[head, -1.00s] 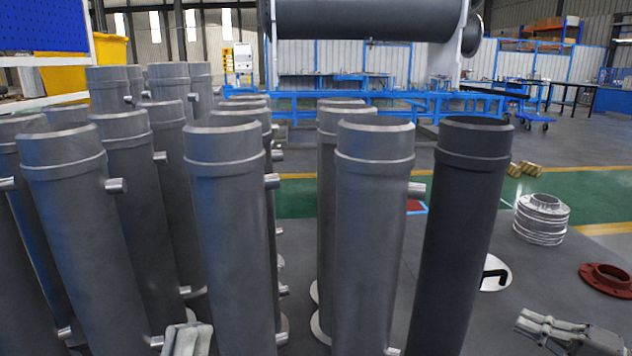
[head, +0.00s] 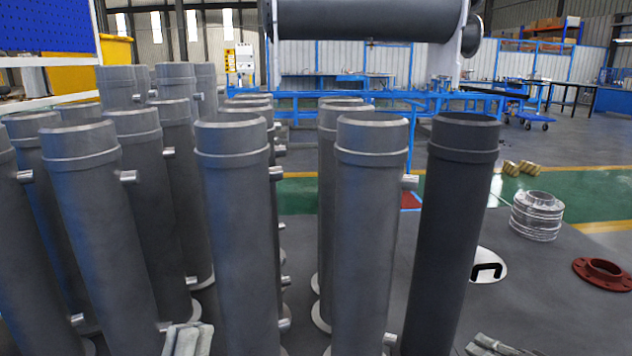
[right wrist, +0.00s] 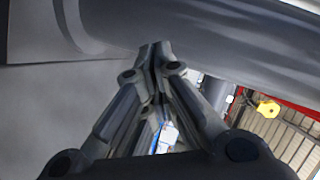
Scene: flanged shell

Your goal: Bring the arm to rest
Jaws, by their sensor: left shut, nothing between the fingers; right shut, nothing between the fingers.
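My left gripper (head: 188,340) shows at the bottom edge of the head view, in front of the grey shells, shut and empty. My right gripper (head: 488,345) is at the bottom edge right of the darkest shell, mostly cut off by the frame. In the right wrist view its fingers (right wrist: 152,58) meet at the tips with nothing between them. A large grey cylinder (right wrist: 225,40) lies close behind the fingertips in that view; I cannot tell whether they touch.
Several upright grey flanged shells (head: 235,220) fill the left and middle. A dark shell (head: 455,220) stands right of them. On the floor at right are a white disc with a black handle (head: 490,265), stacked metal rings (head: 537,216) and a red flange (head: 603,273). Floor between them is clear.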

